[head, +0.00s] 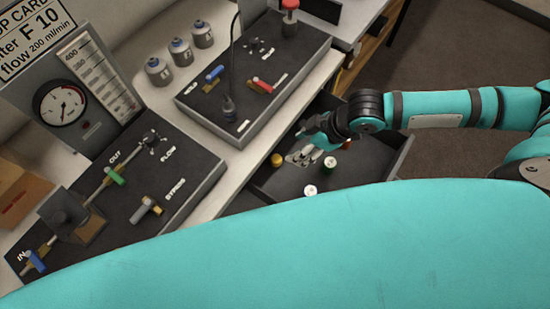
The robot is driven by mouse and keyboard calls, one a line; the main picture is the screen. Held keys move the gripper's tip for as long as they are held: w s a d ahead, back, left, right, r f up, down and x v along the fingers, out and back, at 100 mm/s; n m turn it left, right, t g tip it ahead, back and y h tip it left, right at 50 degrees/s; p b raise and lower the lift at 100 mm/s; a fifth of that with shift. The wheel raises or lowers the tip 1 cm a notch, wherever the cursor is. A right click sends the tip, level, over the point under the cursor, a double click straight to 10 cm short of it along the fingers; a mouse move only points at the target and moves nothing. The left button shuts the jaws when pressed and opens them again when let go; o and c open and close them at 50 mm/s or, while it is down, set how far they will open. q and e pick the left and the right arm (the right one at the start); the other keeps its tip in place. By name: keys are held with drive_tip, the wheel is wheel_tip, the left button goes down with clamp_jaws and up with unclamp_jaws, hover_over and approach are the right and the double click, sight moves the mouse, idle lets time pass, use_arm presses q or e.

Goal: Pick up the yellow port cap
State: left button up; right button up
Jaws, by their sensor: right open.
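The yellow port cap (277,159) sits upright in the open dark drawer (400,163), near its left side. My right gripper (299,157) reaches in from the right, over the drawer. Its fingers are open and empty, just right of the yellow cap, with a small gap in the picture. I cannot tell how high they are above the drawer floor. My left gripper is not in view.
The bench edge (222,205) and valve panels lie left. My teal body hides the drawer's near part.

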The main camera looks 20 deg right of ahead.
sight(278, 159)
drive_tip(key=x, duration=0.5)
drive_tip(key=shift+a+r, duration=0.1)
drive_tip(key=shift+w+a+f, duration=0.15)
drive_tip(key=shift+a+f, duration=0.05)
drive_tip(key=shift+f, duration=0.2)
drive_tip(key=shift+a+f+p, duration=0.2)
drive_tip(key=shift+f+p, duration=0.15)
drive_tip(key=x, duration=0.4)
drive_tip(key=shift+f+p, duration=0.1)
drive_tip(key=shift+p, duration=0.2)
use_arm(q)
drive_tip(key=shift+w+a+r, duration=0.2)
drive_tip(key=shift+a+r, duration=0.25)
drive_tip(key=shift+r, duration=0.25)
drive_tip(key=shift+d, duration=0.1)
use_arm(e)
drive_tip(key=c, duration=1.1)
